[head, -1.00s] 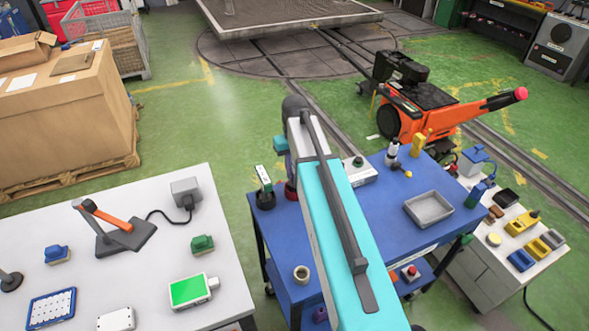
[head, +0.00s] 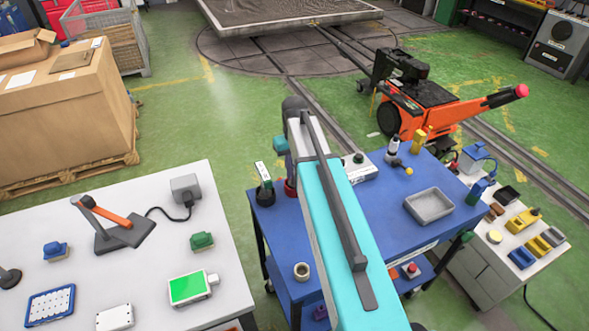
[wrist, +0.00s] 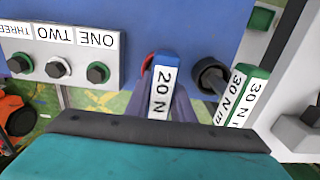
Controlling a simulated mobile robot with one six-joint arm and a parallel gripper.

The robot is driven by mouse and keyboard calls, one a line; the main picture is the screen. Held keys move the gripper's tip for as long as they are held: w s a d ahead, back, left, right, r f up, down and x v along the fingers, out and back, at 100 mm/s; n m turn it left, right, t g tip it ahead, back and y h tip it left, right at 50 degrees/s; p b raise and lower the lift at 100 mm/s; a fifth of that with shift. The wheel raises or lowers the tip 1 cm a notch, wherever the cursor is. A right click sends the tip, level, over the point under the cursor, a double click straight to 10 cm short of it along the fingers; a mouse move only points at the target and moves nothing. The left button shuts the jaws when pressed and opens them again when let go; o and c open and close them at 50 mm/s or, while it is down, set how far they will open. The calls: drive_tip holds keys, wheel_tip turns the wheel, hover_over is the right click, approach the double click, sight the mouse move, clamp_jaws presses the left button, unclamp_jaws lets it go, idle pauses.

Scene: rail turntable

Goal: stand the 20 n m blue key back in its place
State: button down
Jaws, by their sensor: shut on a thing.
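The blue key (wrist: 162,88), its white label reading "20 N", is between the fingers of my gripper (wrist: 165,104) in the wrist view. The gripper is shut on it. A red ring-shaped holder (wrist: 147,64) shows partly behind the key, and it also shows in the head view (head: 291,189) beside my arm. Whether the key's lower end is inside the holder is hidden. A green key (wrist: 246,96) labelled "30 N m" is to the right of it in the wrist view, near a black round holder (wrist: 209,75). In the head view my arm hides the gripper and the blue key.
A white table (head: 150,270) stands left, and an orange machine (head: 425,100) stands behind.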

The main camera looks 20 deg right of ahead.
drive_tip(key=shift+f, duration=0.45)
drive_tip(key=c, duration=1.5)
unclamp_jaws()
drive_tip(key=shift+o, duration=0.2)
drive_tip(key=shift+r+b, duration=0.2)
drive_tip(key=shift+b, duration=0.1)
drive_tip(key=shift+r+b, duration=1.9)
drive_tip(key=shift+r, duration=4.85)
